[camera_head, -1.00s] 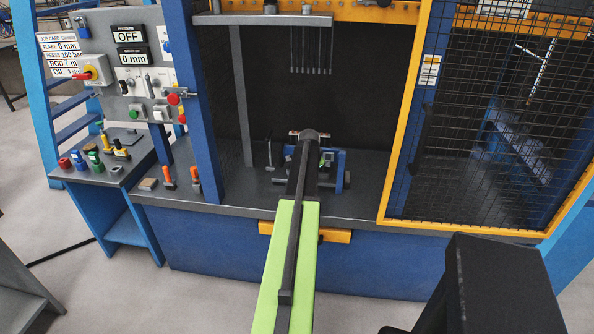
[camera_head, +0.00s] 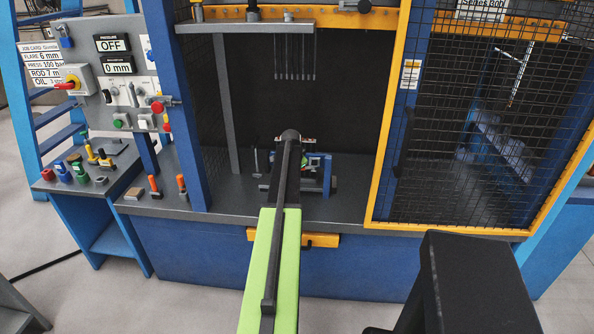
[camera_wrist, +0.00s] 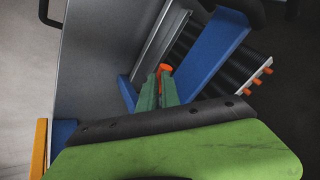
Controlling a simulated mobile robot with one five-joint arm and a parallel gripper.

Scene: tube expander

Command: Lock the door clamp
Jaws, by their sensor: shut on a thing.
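My gripper (camera_wrist: 160,88) has green fingers that are shut around a small orange-ended piece (camera_wrist: 165,67), which looks like a clamp handle. It sits between blue blocks (camera_wrist: 212,55) of the fixture, beside a row of dark cylinders. In the head view, the fixture (camera_head: 328,178) stands on the machine's bed, and my arm covers much of it. I cannot tell from the frames whether the clamp is locked. The mesh door (camera_head: 370,197) with its yellow frame stands at the right of the machine opening.
Two orange-handled tools (camera_head: 153,184) stand on the bed at the left. A control panel (camera_head: 90,100) and a side shelf (camera_head: 75,190) with coloured pieces lie further left. Thin rods (camera_head: 295,60) hang above the fixture. A yellow bar (camera_head: 320,240) sits on the bed's front edge.

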